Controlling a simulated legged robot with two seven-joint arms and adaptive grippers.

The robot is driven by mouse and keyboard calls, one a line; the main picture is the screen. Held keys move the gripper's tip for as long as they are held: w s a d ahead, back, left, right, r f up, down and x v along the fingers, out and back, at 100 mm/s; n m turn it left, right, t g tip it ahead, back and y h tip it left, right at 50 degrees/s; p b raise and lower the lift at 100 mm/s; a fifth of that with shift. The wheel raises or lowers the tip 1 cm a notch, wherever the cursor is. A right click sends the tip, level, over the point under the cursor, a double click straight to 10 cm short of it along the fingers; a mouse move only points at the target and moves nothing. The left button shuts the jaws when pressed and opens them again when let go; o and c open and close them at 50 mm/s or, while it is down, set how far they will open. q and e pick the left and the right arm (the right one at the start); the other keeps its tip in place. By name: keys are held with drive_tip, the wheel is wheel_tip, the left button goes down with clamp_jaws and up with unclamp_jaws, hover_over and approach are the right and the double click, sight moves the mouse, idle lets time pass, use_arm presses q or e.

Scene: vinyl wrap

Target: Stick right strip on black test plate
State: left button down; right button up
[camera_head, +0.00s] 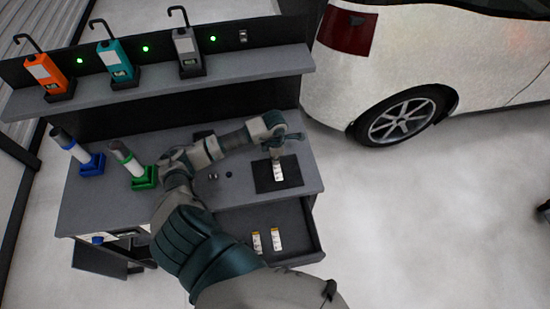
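The black test plate (291,172) lies flat on the right end of the grey workbench. A small white strip (278,173) with a dark top edge is on or just above the plate, upright in the picture. My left gripper (276,151) points down at the strip's upper end, over the plate. Its fingers are too small to tell whether they are shut on the strip. Two more white strips with yellowish tops, a left one (256,243) and a right one (277,239), lie in the open drawer (300,250) below. My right gripper is not in view.
Orange (46,73), teal (117,63) and grey (188,50) hooked devices stand on the shelf. Bottles in blue (92,165) and green (144,178) holders stand on the bench's left. A white car (430,45) is at the right.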

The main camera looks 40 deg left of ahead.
use_arm(q)
drive_tip(key=shift+a+f, duration=0.2)
drive_tip(key=shift+f, duration=0.05)
drive_tip(key=shift+s+d+f+b, duration=0.1)
drive_tip(key=shift+f+b, duration=0.5)
drive_tip(key=shift+b, duration=0.2)
idle(1.2)
drive_tip(key=c, duration=1.2)
unclamp_jaws()
drive_tip(key=shift+c, duration=0.2)
wheel_tip(320, 180, up, 12)
